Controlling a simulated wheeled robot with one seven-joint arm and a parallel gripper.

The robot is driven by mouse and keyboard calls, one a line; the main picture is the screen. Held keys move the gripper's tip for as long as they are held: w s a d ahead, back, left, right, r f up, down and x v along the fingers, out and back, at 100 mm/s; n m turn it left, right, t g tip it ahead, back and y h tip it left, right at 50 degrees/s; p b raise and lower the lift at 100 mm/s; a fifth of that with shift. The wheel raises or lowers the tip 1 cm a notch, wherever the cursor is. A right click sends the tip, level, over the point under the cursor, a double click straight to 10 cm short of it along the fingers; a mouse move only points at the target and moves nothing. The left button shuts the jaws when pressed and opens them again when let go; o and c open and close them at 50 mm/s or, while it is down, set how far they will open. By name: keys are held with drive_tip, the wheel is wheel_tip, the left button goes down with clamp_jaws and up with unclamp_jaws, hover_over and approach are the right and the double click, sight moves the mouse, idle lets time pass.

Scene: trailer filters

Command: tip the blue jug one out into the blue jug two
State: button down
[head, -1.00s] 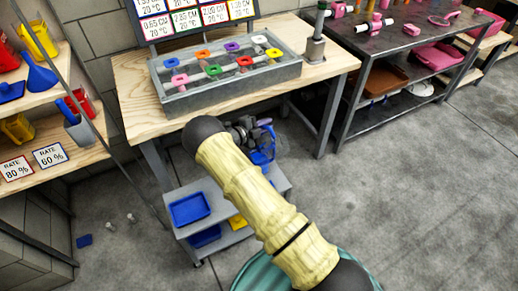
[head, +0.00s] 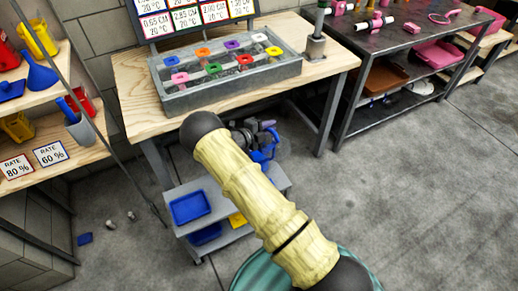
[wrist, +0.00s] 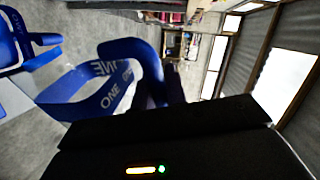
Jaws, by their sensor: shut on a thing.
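Blue jug one (wrist: 88,97) fills the left middle of the wrist view, with "ONE" lettered on its side. My gripper (wrist: 165,88) is shut on its handle (wrist: 145,55). Jug one looks tilted in the wrist view, and I cannot see its contents. A second blue jug (wrist: 12,48), with partly readable lettering, stands apart from it at the upper left of that view; it is probably jug two. In the head view my gripper (head: 262,130) holds jug one (head: 266,150) over the small grey cart. My arm hides part of the cart.
A metal tray with coloured handles (head: 220,92) sits on the bench. A dark table (head: 400,40) stands right. Open floor (head: 430,190) lies at right.

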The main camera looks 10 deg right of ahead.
sight(288, 154)
drive_tip(key=shift+s+d+f+m+t+b, duration=0.15)
drive_tip(key=shift+s+d+f+m+b, duration=0.2)
drive_tip(key=shift+s+d+m+b, duration=0.25)
drive_tip(key=shift+s+d+f+m+t+b, duration=0.15)
drive_tip(key=shift+s+d+f+m+b, duration=0.25)
drive_tip(key=shift+s+m, duration=0.4)
drive_tip(key=shift+s+d+f+m+y+b, duration=0.4)
drive_tip(key=shift+s+f+m+b, duration=0.35)
drive_tip(key=shift+b, duration=0.4)
drive_tip(key=s+d+b, duration=0.1)
drive_tip(key=s+f+m+t+b, duration=0.1)
drive_tip(key=shift+s+d, duration=0.35)
drive_tip(key=shift+s+d+f+m+t+b, duration=0.25)
drive_tip(key=shift+s+f+m+b, duration=0.2)
drive_tip(key=shift+f+m+b, duration=0.25)
drive_tip(key=shift+s+d+f+m+t+b, duration=0.15)
drive_tip(key=shift+s+d+f+m+b, duration=0.3)
drive_tip(key=shift+f+m, duration=0.3)
drive_tip(key=s+d+f+m+t+b, duration=0.1)
drive_tip(key=s+d+f+m+b, duration=0.1)
drive_tip(key=f+m, duration=0.3)
drive_tip(key=s+d+f+m+t+b, duration=0.1)
drive_tip(key=s+f+m+b, duration=0.1)
drive_tip(key=s+f+m, duration=0.2)
drive_tip(key=shift+d+f+m+b, duration=0.4)
drive_tip(key=shift+f+m, duration=0.1)
drive_tip(key=shift+f, duration=0.2)
drive_tip(key=shift+s, duration=0.1)
